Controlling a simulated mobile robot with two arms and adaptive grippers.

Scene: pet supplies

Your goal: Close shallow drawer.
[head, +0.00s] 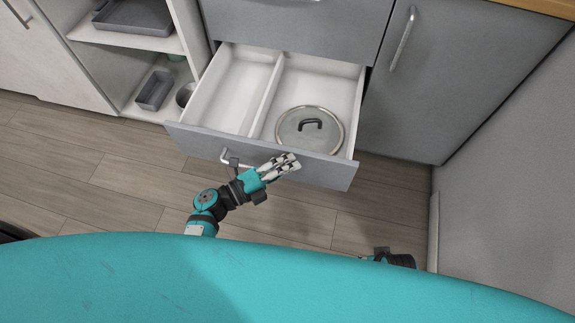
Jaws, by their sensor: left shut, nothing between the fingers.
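A shallow grey-fronted drawer (330,172) stands pulled out of the cabinet in the head view, its white inside split by a lengthwise divider. A round metal lid (310,130) with a black handle lies in its right compartment. The left compartment looks empty. A bar handle (232,162) sits on the drawer front. My left gripper (292,162) is shut and empty, at the drawer front to the right of the handle; I cannot tell whether it touches the front. Of my right arm only a small part shows at the lower right; its fingers are hidden.
Another grey drawer front (300,25) is shut above. A grey cabinet door (455,80) with a vertical handle is shut at the right, beside a wall (510,190). Open shelves at the left hold a grey tray (125,18) and a small tin (154,90). Wooden floor (110,180) is clear.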

